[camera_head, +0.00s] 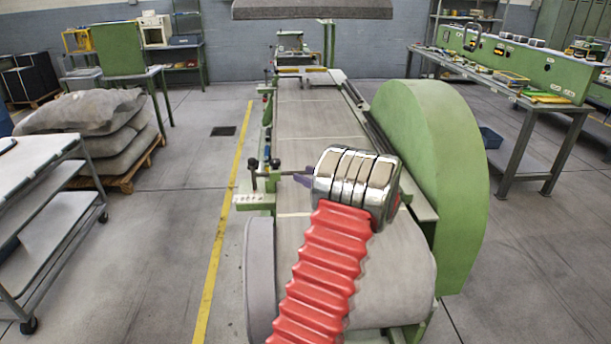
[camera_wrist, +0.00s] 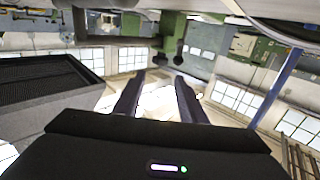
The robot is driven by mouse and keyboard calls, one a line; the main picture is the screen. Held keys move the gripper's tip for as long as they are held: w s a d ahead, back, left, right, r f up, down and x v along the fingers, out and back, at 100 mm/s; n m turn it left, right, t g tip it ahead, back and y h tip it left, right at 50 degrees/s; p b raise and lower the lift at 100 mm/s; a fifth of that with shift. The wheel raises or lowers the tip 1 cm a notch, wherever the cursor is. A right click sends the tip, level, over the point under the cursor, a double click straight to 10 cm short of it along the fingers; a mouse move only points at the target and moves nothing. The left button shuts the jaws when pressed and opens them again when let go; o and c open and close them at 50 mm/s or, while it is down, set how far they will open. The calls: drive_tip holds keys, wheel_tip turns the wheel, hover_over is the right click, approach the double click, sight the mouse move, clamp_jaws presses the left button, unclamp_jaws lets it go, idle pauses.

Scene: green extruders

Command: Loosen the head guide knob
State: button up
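A dark knob (camera_head: 253,164) stands upright on a green bracket (camera_head: 250,200) at the left side of the belt machine. A second dark knob (camera_head: 275,164) sits just right of it on the same side. I cannot tell by looks which is the head guide knob. My gripper (camera_head: 296,177) points left toward them, partly hidden behind my chrome wrist. In the wrist view, which looks upside down, my gripper's two dark fingers (camera_wrist: 160,76) are apart with nothing between them. Two dark knob-like ends (camera_wrist: 160,58) (camera_wrist: 178,60) show beyond the fingertips, below a green part.
The grey belt (camera_head: 310,120) runs away from me, with a large green rounded guard (camera_head: 440,180) on its right. A trolley (camera_head: 50,220) and stacked sacks (camera_head: 90,125) stand left. A workbench (camera_head: 520,95) stands right. The floor left of the yellow line is open.

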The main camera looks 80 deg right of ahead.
drive_tip(key=shift+o, duration=1.2)
drive_tip(key=shift+w, duration=0.45)
drive_tip(key=w+a+r+m+h, duration=0.2)
drive_tip(key=w+r+h, duration=0.15)
drive_tip(key=w, duration=0.65)
drive_tip(key=w+a+r+m+h, duration=0.15)
drive_tip(key=w+r, duration=0.35)
drive_tip(key=w, duration=0.6)
drive_tip(key=w+a+r+m+h, duration=0.1)
drive_tip(key=w+r+m+h, duration=0.2)
drive_tip(key=w, duration=0.7)
drive_tip(key=s+a+f+m+g, duration=0.2)
drive_tip(key=s+f+m+g, duration=0.6)
drive_tip(key=s+g, duration=0.9)
wheel_tip(320, 180, down, 3)
drive_tip(key=shift+f+g+h, duration=0.2)
drive_tip(key=shift+g+h, duration=0.1)
drive_tip(key=shift+g, duration=0.9)
